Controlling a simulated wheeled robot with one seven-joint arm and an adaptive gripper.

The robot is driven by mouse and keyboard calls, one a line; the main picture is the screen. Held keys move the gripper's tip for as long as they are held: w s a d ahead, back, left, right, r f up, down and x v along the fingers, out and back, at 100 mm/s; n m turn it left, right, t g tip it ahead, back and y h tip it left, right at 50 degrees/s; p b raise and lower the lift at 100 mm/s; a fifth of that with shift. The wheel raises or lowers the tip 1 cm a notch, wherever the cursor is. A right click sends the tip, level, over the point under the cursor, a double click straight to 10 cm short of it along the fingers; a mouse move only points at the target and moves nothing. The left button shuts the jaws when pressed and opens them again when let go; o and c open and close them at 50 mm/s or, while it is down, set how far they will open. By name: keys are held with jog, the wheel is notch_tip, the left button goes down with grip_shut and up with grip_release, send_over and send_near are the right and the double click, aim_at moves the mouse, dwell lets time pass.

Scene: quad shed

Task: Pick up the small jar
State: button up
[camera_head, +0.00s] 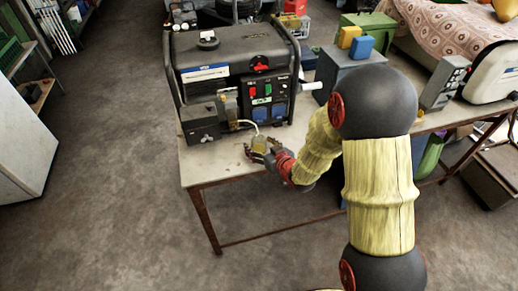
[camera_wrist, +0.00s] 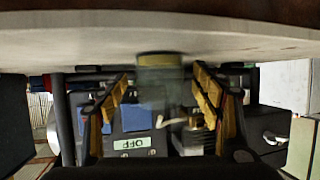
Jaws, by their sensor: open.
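The small jar (camera_wrist: 160,82) is clear with a yellowish band and stands on the table (camera_wrist: 60,45), which appears upside down in the wrist view. It lies between the two yellow-padded fingers of my gripper (camera_wrist: 160,76), with gaps visible on both sides. In the head view my gripper (camera_head: 262,155) is low at the table's front left, and the jar (camera_head: 260,143) shows as a yellowish shape just beyond it, partly hidden by the fingers. The gripper is open and holds nothing.
A black generator (camera_head: 235,70) stands close behind the jar. A small dark grey box (camera_head: 200,122) stands to its left, and a pale cable (camera_head: 243,124) runs nearby. A grey box (camera_head: 345,70) with yellow and blue blocks stands at the right. The front left tabletop (camera_head: 215,165) is clear.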

jog(key=shift+w+a+f, duration=0.15)
jog(key=shift+w+a, duration=0.05)
jog(key=shift+w, duration=0.1)
jog(key=shift+c, duration=0.8)
jog(key=c, duration=1.3)
